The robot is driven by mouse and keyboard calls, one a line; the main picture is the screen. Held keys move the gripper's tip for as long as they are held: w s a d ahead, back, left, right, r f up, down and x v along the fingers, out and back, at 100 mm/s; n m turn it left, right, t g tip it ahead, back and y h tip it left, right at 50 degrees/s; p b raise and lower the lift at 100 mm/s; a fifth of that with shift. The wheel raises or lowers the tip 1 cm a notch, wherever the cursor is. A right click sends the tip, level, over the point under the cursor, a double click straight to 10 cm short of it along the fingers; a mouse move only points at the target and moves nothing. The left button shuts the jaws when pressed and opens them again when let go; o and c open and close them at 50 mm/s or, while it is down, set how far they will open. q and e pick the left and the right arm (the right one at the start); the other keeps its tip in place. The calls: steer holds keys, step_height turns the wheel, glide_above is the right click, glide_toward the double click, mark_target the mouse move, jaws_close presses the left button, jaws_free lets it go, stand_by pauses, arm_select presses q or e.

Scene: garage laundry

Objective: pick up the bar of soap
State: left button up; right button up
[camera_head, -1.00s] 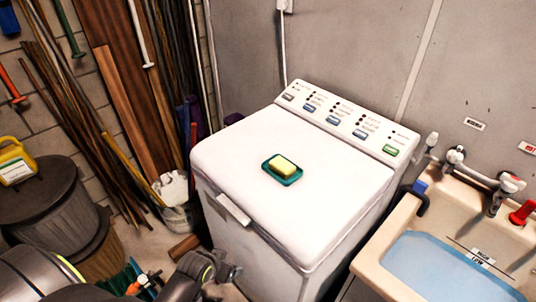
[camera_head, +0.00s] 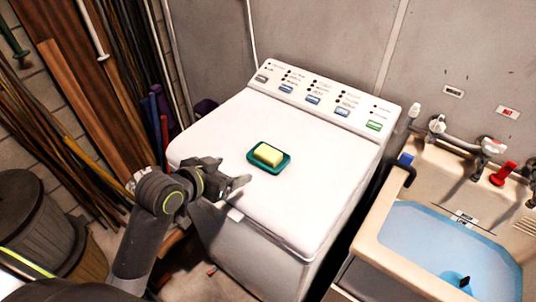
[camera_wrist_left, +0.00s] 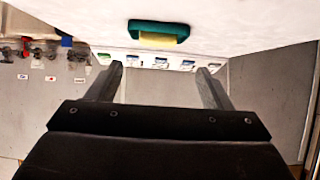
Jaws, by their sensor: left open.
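A yellow bar of soap (camera_head: 268,154) lies in a teal soap dish (camera_head: 256,166) on the white top of the washing machine (camera_head: 300,208). My left gripper (camera_head: 240,184) is over the front left part of the machine's top, just left of and nearer than the dish. It is open and empty, apart from the soap. In the left wrist view, which looks upside down, the soap (camera_wrist_left: 158,41) and dish (camera_wrist_left: 142,28) show beyond the two parted fingers (camera_wrist_left: 160,84). My right gripper is not in view.
The control panel (camera_head: 318,98) rises along the machine's back edge. A sink (camera_head: 450,245) with taps and bluish water stands at the right. Wooden boards and poles lean at the left, above a dark bin (camera_head: 35,215). The machine's top around the dish is clear.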

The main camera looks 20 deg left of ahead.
arm_select(q)
steer(key=r, duration=0.1)
steer(key=p, duration=0.2)
glide_toward(267, 153)
steer(key=x, duration=0.4)
steer(key=shift+w+d+f, duration=0.1)
steer(key=shift+w+f, duration=0.05)
steer(key=shift+w, duration=0.15)
steer(key=shift+w+d+f, duration=0.15)
steer(key=shift+w+f, duration=0.1)
steer(key=shift+w, duration=0.1)
steer(key=shift+w+d+f, duration=0.1)
steer(key=shift+w+f, duration=0.1)
steer(key=shift+w, duration=0.15)
steer(key=shift+p+x, duration=0.6)
steer(key=shift+x, duration=1.55)
steer(key=shift+c, duration=0.4)
steer(key=c, duration=0.6)
